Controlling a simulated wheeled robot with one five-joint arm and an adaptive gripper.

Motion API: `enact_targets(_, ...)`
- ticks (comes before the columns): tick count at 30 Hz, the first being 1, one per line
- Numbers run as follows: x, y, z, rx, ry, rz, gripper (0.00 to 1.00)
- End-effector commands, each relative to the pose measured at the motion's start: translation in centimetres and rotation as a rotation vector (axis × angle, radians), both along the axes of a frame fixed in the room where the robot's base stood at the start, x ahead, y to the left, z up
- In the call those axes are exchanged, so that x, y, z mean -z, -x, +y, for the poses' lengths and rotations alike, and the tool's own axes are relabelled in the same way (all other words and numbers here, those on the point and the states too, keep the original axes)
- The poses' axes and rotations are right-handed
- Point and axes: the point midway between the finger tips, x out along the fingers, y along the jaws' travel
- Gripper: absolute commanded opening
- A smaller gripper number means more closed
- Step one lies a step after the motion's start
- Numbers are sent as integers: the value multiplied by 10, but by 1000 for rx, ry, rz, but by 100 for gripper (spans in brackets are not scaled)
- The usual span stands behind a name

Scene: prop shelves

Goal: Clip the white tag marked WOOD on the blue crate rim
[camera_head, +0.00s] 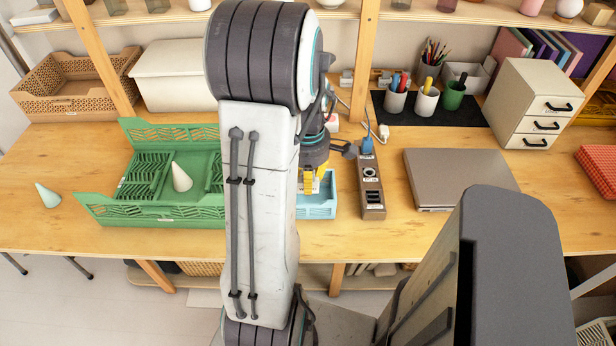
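The small light-blue crate (318,211) stands on the wooden table, partly hidden behind my arm's white link. My gripper (316,187) points down with its yellow fingers just over the crate's back part. Something pale shows between the fingers, but it is too small to tell whether it is a tag or whether the fingers are shut on it. I cannot make out any white tag marked WOOD or its lettering.
A green crate (150,214) holding a cream cone (181,177) stands left of my arm. A power strip (371,191) lies close right of the blue crate, then a closed laptop (458,177). Pen cups and a white drawer unit (532,103) stand behind.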

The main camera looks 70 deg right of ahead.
Motion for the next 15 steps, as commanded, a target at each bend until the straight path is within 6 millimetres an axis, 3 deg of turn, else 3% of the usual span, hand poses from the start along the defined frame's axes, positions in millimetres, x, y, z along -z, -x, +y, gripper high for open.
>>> enact_targets(15,38,0,0,0,0,0,0)
